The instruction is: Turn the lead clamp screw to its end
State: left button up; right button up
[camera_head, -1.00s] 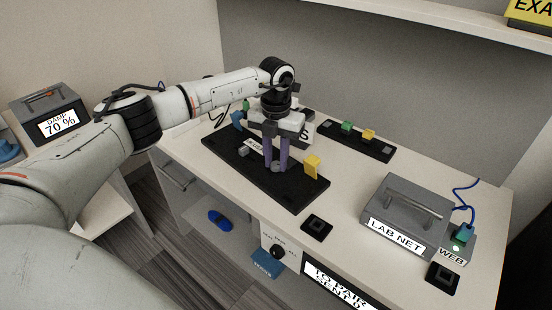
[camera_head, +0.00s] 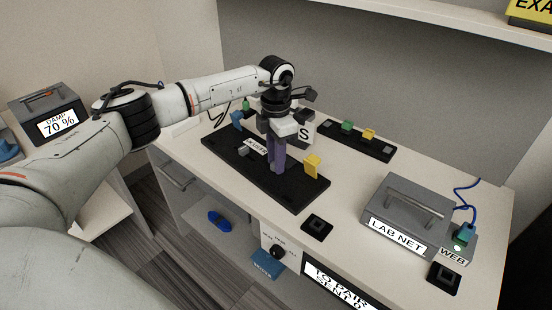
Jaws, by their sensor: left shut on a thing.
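My left gripper (camera_head: 278,168) points straight down over a black board (camera_head: 302,192) on the bench. Its two purple fingers are shut on a small grey piece low on the board, which I take to be the lead clamp screw. The fingers hide most of that piece, so I cannot tell how far it is turned. A yellow block (camera_head: 312,164) stands on the board just right of the fingers. My right gripper is not in view.
A grey LAB NET box (camera_head: 409,210) with a handle stands at the right, by the WEB unit (camera_head: 455,250). A black strip (camera_head: 375,149) with green and yellow blocks lies behind the board. A black square socket (camera_head: 317,225) sits near the front edge. The bench between is clear.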

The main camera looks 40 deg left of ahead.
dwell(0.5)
pick_arm(q)
jog(key=o, duration=1)
jog(key=shift+o, duration=0.2)
notch_tip(320, 180, up, 10)
jog(key=shift+r+b, duration=0.25)
jog(key=shift+b, duration=0.05)
